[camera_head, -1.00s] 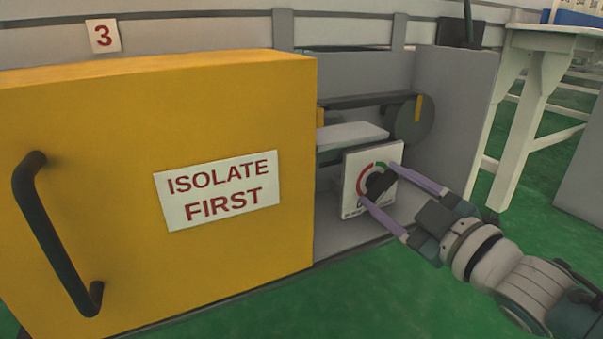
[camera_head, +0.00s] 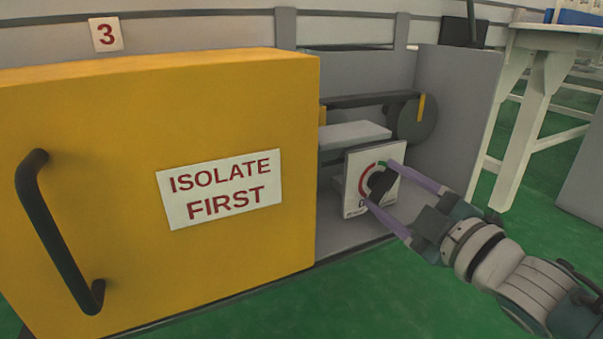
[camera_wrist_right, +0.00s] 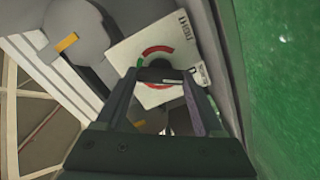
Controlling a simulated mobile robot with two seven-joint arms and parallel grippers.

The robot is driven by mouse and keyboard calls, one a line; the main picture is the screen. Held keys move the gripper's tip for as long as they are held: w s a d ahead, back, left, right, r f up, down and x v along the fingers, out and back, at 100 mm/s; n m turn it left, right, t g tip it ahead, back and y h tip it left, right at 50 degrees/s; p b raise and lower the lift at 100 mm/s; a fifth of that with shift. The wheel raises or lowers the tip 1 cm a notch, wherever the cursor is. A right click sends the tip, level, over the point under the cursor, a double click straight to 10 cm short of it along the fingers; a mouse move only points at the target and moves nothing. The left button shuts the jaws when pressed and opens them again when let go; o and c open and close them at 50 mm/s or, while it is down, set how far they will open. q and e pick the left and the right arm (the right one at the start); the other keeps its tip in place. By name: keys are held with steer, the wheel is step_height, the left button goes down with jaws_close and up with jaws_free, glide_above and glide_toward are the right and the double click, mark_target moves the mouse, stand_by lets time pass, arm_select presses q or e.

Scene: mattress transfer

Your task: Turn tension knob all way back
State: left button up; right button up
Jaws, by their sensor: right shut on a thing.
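The tension knob (camera_head: 380,184) is dark and sits on a white square panel (camera_head: 354,209) with a red and green arc around the knob. My right gripper (camera_head: 379,182) reaches in from the right with its two purple fingers on either side of the knob, shut on it. In the right wrist view the knob (camera_wrist_right: 160,71) lies between the fingertips, in front of the red and green ring. The fingers and knob cover part of the panel's markings. My left gripper is not in view.
A yellow door (camera_head: 120,130) with an "ISOLATE FIRST" sign (camera_head: 221,189) and black handle stands left of the panel. A grey wheel (camera_head: 414,118) with a belt is behind. A grey side wall (camera_head: 455,115) bounds the bay at right. A white table (camera_head: 540,75) stands beyond.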

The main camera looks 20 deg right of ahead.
steer(key=o, duration=1.4)
steer(key=s+p, duration=0.1)
steer(key=s, duration=0.2)
steer(key=s+p, duration=0.2)
steer(key=s, duration=0.1)
steer(key=s+p, duration=0.1)
steer(key=s, duration=0.3)
steer(key=shift+d, duration=0.4)
